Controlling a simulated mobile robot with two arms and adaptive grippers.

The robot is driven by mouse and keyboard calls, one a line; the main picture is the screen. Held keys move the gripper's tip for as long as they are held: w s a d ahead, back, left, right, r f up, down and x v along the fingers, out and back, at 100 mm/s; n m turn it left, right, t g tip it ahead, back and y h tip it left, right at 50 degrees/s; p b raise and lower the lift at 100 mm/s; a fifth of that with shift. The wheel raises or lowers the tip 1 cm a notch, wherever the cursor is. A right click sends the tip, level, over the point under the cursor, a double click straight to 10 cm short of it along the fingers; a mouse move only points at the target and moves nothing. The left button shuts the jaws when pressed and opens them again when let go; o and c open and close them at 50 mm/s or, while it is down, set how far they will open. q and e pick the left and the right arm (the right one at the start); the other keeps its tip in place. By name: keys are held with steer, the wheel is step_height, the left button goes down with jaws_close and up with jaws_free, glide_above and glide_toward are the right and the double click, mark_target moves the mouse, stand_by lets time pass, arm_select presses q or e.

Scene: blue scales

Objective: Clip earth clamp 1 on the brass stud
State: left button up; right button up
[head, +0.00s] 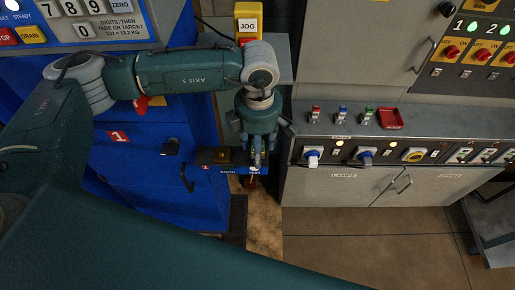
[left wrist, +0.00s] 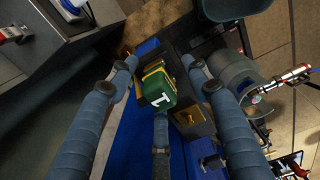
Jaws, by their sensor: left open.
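Earth clamp 1 (left wrist: 160,86), a green block with yellow parts and a white "1", shows in the left wrist view between the fingers of my left gripper (left wrist: 163,68). The fingers are spread, with visible gaps on both sides of the clamp. In the head view my left gripper (head: 256,160) points down over the front of a small blue-fronted shelf (head: 230,171) and largely hides the clamp. A brass-coloured piece (head: 222,157) sits on a dark block left of the gripper. I cannot tell whether it is the brass stud. My right gripper is out of view.
A blue cabinet (head: 150,185) with a red "1" label stands left of the shelf. A yellow JOG box (head: 248,20) is behind my arm. The floor (head: 375,245) in front is open.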

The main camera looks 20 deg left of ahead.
arm_select(q)
steer(key=shift+b, duration=0.3)
steer(key=shift+c, duration=0.5)
steer(key=shift+f, duration=0.1)
jaws_close()
steer(key=shift+r, duration=0.2)
steer(key=shift+r, duration=0.35)
steer(key=shift+s+r+p, duration=0.2)
steer(key=shift+r+p, duration=0.2)
steer(key=shift+r, duration=0.25)
steer(key=shift+w+r, duration=0.2)
steer(key=shift+r, duration=0.45)
steer(key=shift+r+p, duration=0.5)
steer(key=shift+r, duration=0.8)
